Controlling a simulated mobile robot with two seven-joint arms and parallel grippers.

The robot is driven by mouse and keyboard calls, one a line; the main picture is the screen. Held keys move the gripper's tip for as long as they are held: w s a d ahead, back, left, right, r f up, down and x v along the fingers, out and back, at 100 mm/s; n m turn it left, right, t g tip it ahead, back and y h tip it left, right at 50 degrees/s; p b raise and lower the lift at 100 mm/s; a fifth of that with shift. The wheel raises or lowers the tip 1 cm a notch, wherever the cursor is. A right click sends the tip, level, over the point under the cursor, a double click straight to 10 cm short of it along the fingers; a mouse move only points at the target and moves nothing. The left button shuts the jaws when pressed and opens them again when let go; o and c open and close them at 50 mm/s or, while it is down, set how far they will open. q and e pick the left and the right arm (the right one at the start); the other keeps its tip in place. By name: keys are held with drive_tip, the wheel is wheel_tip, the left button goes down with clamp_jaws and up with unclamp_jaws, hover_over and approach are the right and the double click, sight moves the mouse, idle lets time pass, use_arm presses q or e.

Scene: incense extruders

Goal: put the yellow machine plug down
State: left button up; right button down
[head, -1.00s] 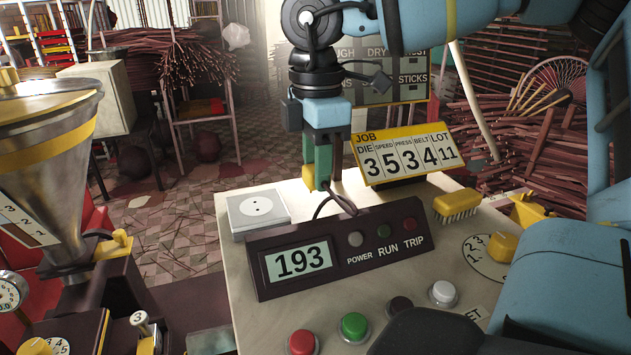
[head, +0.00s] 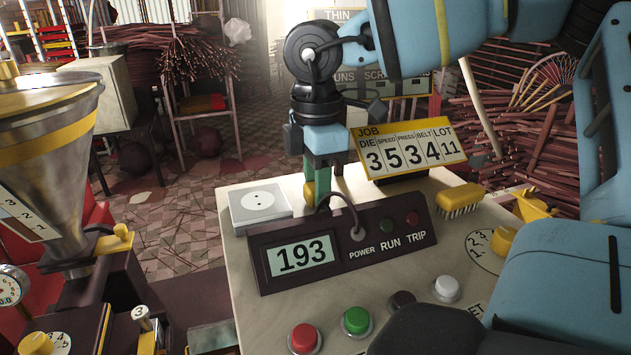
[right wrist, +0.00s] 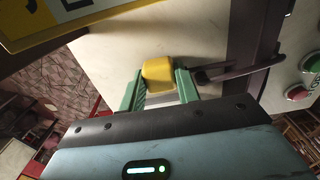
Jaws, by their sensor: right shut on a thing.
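The yellow machine plug (head: 309,190) is between the green fingers of my right gripper (head: 318,190), low over the pale bench top (head: 390,285) behind the display box. It also shows in the right wrist view (right wrist: 158,73), with a green finger on each side and the right gripper (right wrist: 160,88) shut on it. The display box hides the fingertips' lower end in the head view, so I cannot tell whether the plug touches the bench. A dark cord (head: 345,202) arcs by the gripper down to the box front. My left gripper is not in view.
A white socket block (head: 260,208) stands just left of the gripper. The dark display box (head: 340,245) reading 193 is in front. The JOB sign (head: 412,150) and a yellow brush (head: 459,197) are to the right. Push buttons (head: 356,321) line the front.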

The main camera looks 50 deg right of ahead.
drive_tip(key=shift+f, duration=0.15)
drive_tip(key=c, duration=1)
unclamp_jaws()
drive_tip(key=shift+r+p, duration=0.4)
drive_tip(key=shift+r, duration=0.2)
wheel_tip(320, 180, up, 12)
drive_tip(key=shift+r, duration=0.1)
